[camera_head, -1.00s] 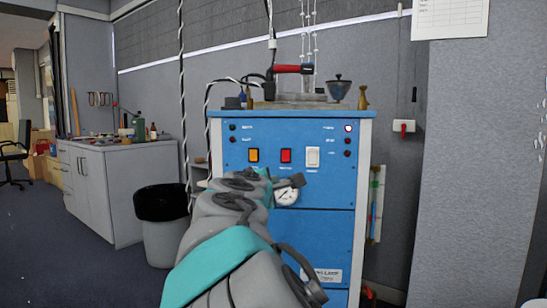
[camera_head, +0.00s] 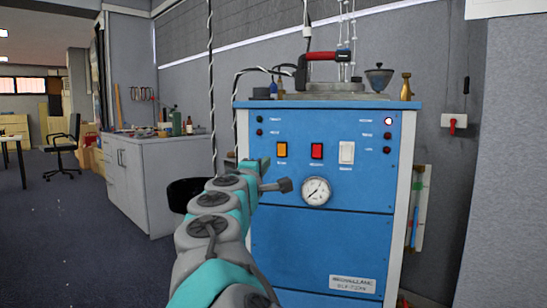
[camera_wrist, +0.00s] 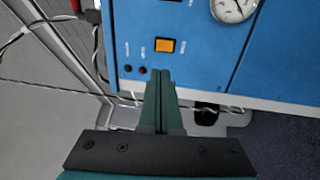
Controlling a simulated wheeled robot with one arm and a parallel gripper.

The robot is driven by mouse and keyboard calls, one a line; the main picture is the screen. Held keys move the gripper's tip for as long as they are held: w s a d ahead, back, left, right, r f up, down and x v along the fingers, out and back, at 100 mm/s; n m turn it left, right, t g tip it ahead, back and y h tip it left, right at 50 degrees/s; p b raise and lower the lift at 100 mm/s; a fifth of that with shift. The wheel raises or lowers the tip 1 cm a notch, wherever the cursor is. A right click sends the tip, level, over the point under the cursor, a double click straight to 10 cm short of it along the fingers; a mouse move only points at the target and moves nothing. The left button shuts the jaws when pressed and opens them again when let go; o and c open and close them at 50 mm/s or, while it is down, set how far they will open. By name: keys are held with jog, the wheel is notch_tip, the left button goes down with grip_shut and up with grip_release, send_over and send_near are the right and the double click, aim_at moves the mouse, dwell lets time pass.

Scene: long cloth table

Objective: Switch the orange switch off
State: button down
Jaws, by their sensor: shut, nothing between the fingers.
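The orange switch (camera_head: 282,149) is leftmost in a row of three on the blue machine's (camera_head: 330,255) front panel. To its right are a red switch (camera_head: 317,151) and a white switch (camera_head: 347,153). My gripper (camera_head: 265,163) is in front of the panel, a little left of and below the orange switch in the head view. In the wrist view my gripper (camera_wrist: 160,71) is shut and empty. Its fingertips appear just below the orange switch (camera_wrist: 165,45) there, without covering it. I cannot tell whether they touch the panel, nor the switch's position.
A round gauge (camera_head: 316,191) is below the switches. A funnel-like cup (camera_head: 378,78) and a red-handled tool (camera_head: 325,55) are on top of the machine. A dark bin (camera_head: 184,193) is left of it, partly behind my arm. A grey cabinet (camera_head: 150,180) stands farther left.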

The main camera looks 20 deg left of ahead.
send_near(281, 147)
jog(key=w, duration=0.3)
jog(key=shift+w+a+r+p, duration=0.1)
jog(key=shift+w+a+p, duration=0.15)
jog(key=shift+w, duration=0.25)
jog(key=shift+w+a+r+p, duration=0.15)
jog(key=shift+w+p, duration=0.2)
jog(key=shift+w, duration=0.15)
jog(key=shift+w+a+r, duration=0.1)
jog(key=shift+w+r, duration=0.1)
jog(key=shift+w, duration=0.65)
